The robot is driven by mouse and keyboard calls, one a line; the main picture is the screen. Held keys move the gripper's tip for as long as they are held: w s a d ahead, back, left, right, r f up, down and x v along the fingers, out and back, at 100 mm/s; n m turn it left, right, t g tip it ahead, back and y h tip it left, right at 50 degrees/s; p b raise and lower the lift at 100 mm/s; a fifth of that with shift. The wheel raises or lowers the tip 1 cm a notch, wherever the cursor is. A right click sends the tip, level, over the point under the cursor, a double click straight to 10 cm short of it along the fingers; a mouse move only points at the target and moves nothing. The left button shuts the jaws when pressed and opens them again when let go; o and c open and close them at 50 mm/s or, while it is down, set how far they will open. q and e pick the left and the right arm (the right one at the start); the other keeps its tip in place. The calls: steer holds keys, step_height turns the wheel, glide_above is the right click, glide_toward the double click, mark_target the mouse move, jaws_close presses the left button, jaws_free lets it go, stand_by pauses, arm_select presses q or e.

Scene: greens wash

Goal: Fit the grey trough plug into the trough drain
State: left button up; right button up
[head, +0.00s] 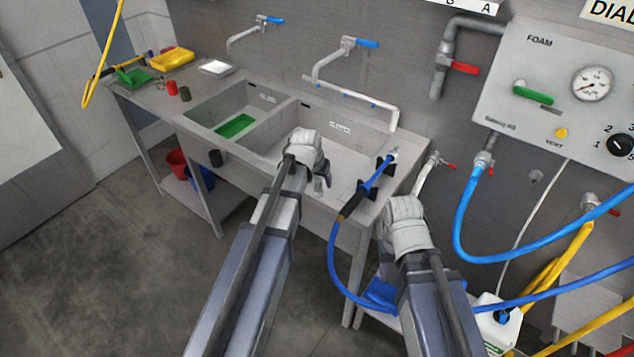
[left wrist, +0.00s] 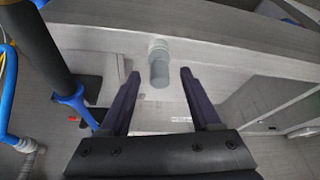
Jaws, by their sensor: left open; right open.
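A grey ribbed cylinder, which looks like the trough plug (left wrist: 159,72), stands out between the open fingers of my left gripper (left wrist: 160,78) in the left wrist view. The fingers are on either side of it with gaps, not closed on it. In the head view my left gripper (head: 321,178) is over the front of the steel trough (head: 345,178), at the right-hand basin, and a small grey piece shows by its fingers. My right gripper (head: 403,213) is right of the trough's front corner; its fingers are mostly hidden behind the wrist. The trough drain is not visible.
A blue spray lance (head: 378,172) rests in black holders on the trough's right end, its hose hanging in front. Yellow (head: 171,60) and green (head: 133,78) trays sit at the far left. A foam panel (head: 555,85) and blue and yellow hoses crowd the right.

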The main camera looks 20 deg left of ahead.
mark_target(319, 179)
arm_select(q)
steer(key=shift+w+f, duration=0.1)
steer(key=shift+f, duration=0.05)
jaws_close()
stand_by(0.5)
steer(key=shift+r+p, duration=0.25)
steer(key=shift+p, duration=0.1)
steer(key=shift+r+p, duration=2.05)
steer(key=shift+r, duration=0.05)
steer(key=shift+r, duration=0.15)
step_height(319, 179, up, 8)
steer(key=p, duration=0.8)
steer(key=shift+p, duration=0.3)
steer(key=shift+r, duration=0.1)
